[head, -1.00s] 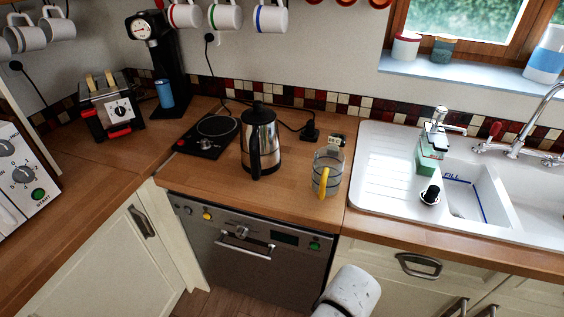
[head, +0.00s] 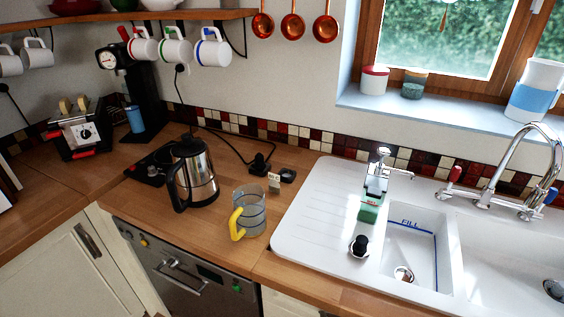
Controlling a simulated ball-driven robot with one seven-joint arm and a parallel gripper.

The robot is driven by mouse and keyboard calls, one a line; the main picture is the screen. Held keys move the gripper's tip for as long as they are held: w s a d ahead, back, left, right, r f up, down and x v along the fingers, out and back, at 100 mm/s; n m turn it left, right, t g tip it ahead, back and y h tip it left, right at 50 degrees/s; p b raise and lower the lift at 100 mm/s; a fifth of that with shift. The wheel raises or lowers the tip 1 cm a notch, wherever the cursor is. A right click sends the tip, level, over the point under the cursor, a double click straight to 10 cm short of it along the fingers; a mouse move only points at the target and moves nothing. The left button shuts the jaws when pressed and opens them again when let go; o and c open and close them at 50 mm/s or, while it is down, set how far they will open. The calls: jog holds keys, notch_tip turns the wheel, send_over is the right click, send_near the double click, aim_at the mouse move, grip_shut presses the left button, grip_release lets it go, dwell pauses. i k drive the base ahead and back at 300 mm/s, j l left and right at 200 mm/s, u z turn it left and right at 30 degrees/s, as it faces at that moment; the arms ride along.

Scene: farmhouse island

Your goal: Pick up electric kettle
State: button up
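The electric kettle (head: 201,174) is shiny steel with a black lid and black handle. It stands upright on the wooden counter (head: 160,218), with its handle turned toward the front left. A glass jug with a yellow handle (head: 250,213) stands just to its right, nearer the front edge. The kettle's far side is hidden. My gripper is not in view.
A black hot plate (head: 152,167) lies left of the kettle. A cord runs behind the kettle to a black plug (head: 259,163). The white sink (head: 317,214) is to the right. Mugs (head: 177,47) hang above the back counter. Bare counter lies in front of the kettle.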

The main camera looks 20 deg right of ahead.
aim_at(196, 185)
jog(key=i+j+z, duration=0.15)
jog(key=j+z, duration=0.45)
jog(key=j, duration=0.15)
jog(key=i+j+z, duration=0.1)
jog(key=j+z, duration=0.2)
jog(key=j, duration=0.95)
jog(key=i+j, duration=0.15)
jog(key=j, duration=1.8)
jog(key=i, duration=0.1)
